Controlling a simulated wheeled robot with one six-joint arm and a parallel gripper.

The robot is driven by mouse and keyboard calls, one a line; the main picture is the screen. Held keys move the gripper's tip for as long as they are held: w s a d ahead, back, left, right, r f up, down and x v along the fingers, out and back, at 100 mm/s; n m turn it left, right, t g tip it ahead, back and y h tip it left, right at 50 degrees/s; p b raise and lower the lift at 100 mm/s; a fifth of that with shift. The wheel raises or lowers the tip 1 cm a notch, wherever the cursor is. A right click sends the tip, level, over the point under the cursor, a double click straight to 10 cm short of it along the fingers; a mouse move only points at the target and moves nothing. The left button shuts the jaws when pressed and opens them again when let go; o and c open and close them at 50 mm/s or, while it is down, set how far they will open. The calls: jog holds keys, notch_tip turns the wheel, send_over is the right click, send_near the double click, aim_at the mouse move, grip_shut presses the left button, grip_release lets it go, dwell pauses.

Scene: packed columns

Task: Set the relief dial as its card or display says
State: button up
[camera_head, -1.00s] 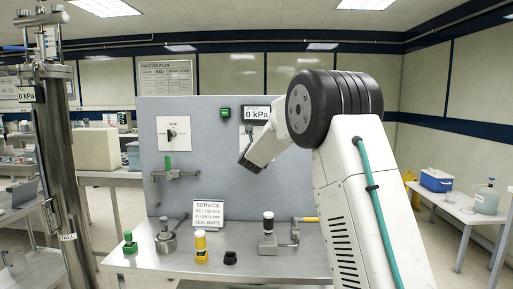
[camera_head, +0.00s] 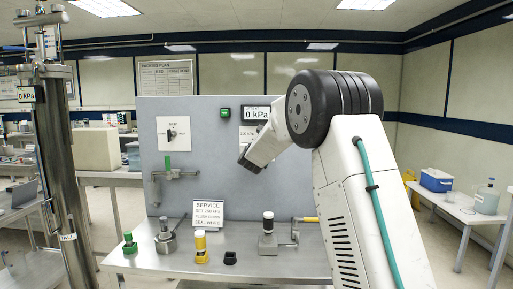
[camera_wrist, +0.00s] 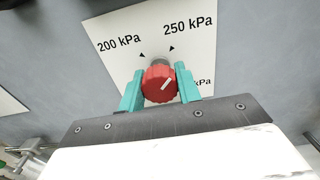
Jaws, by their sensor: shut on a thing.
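The relief dial (camera_wrist: 158,86) is a red ribbed knob on a white plate (camera_wrist: 120,32) in the wrist view. Its white line points up and to the right. The plate carries "200 kPa" at upper left, "250 kPa" at upper right, and a partly hidden "kPa" label at right. My gripper (camera_wrist: 160,88) has its teal fingers shut on the knob's two sides. In the head view my arm hides the dial. The service card (camera_head: 209,214) stands on the bench; its small setting line seems to read 250 kPa. The display (camera_head: 256,112) above shows 0 kPa.
A grey panel (camera_head: 213,150) rises behind the steel bench (camera_head: 180,262). A tall metal column (camera_head: 62,160) stands at left.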

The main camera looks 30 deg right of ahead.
jog(key=shift+f, duration=0.1)
jog(key=o, duration=1)
jog(key=shift+c, duration=0.2)
jog(key=shift+a, duration=0.1)
jog(key=v, duration=0.7)
jog(key=shift+s+a, duration=0.2)
jog(key=shift+s, duration=0.1)
